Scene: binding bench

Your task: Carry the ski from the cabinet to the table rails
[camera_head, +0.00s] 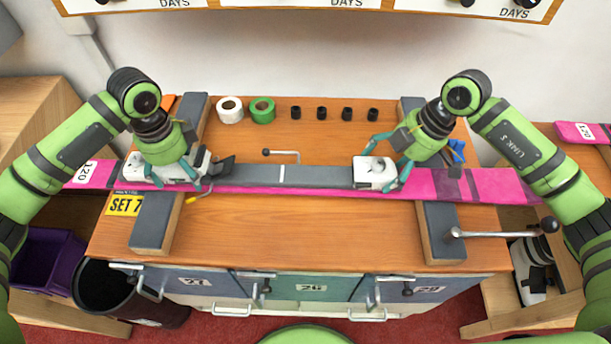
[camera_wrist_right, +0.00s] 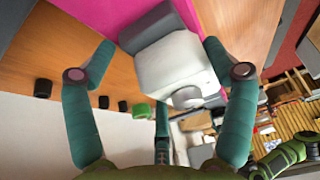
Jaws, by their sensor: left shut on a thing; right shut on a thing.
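The ski (camera_head: 320,178), pink with a grey middle and white binding blocks, lies level across the bench, over both rails. I cannot tell whether it touches them. The left rail (camera_head: 155,222) and right rail (camera_head: 442,230) are grey-topped wooden bars on the table (camera_head: 300,235). My left gripper (camera_head: 186,172) is shut on the ski at its left binding block. My right gripper (camera_head: 388,165) is shut on it at the right binding block (camera_head: 371,173). In the right wrist view, the fingers of my right gripper (camera_wrist_right: 160,80) straddle the white block (camera_wrist_right: 175,75).
White tape (camera_head: 230,108), green tape (camera_head: 262,109) and several black cylinders stand along the back of the table. A crank handle (camera_head: 500,233) juts from the right rail. Another pink ski (camera_head: 582,132) lies at the far right. A black bin (camera_head: 110,290) stands front left.

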